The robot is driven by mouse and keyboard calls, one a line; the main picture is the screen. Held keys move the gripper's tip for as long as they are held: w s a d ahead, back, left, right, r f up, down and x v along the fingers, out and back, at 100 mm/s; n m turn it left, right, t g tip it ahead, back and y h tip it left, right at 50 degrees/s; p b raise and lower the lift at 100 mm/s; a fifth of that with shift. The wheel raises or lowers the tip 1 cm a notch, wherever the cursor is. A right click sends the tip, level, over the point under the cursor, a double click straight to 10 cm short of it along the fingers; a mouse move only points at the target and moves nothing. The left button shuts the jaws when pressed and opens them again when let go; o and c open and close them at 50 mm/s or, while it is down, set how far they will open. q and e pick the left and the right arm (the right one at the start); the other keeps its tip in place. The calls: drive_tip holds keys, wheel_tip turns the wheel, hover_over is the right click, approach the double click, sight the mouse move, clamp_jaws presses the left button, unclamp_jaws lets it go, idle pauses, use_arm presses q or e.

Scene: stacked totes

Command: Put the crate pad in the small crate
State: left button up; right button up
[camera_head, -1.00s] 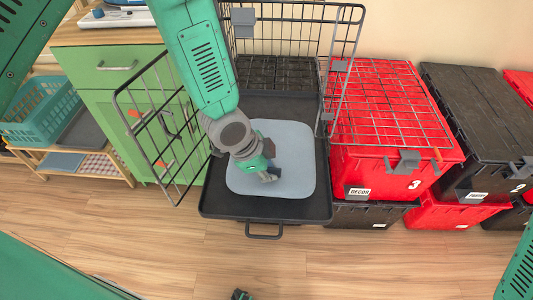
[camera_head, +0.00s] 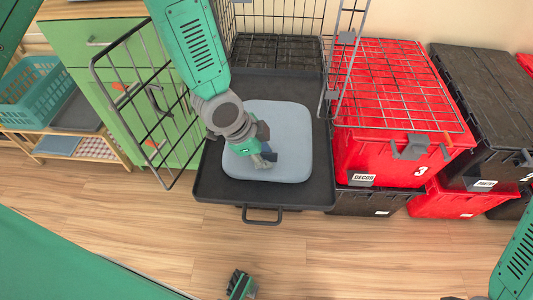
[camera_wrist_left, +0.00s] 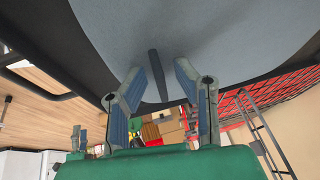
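The crate pad (camera_head: 290,125) is a pale blue-grey rounded square. It lies flat on the black tray (camera_head: 225,185) that extends out from the front of the wire crate (camera_head: 280,14). My left gripper (camera_head: 265,159) is over the left-centre part of the pad. In the left wrist view its two fingers (camera_wrist_left: 157,72) are apart, with a narrow dark strip (camera_wrist_left: 157,78) between them against the pad's underside or face; I cannot tell whether they touch it. The pad fills the top of that view.
A wire door (camera_head: 150,105) stands open at the tray's left, before a green cabinet (camera_head: 100,70). A red tote (camera_head: 385,160) with a wire panel (camera_head: 400,85) over it and a black tote (camera_head: 485,100) stand at right. Wooden floor (camera_head: 330,250) is clear in front.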

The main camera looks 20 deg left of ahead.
use_arm(q)
drive_tip(key=shift+d+r, duration=0.25)
drive_tip(key=shift+r, duration=0.05)
drive_tip(key=p+v, duration=0.3)
drive_tip(key=v, duration=0.8)
drive_tip(key=shift+r, duration=0.2)
drive_tip(key=shift+s+a, duration=0.1)
drive_tip(key=shift+a, duration=0.15)
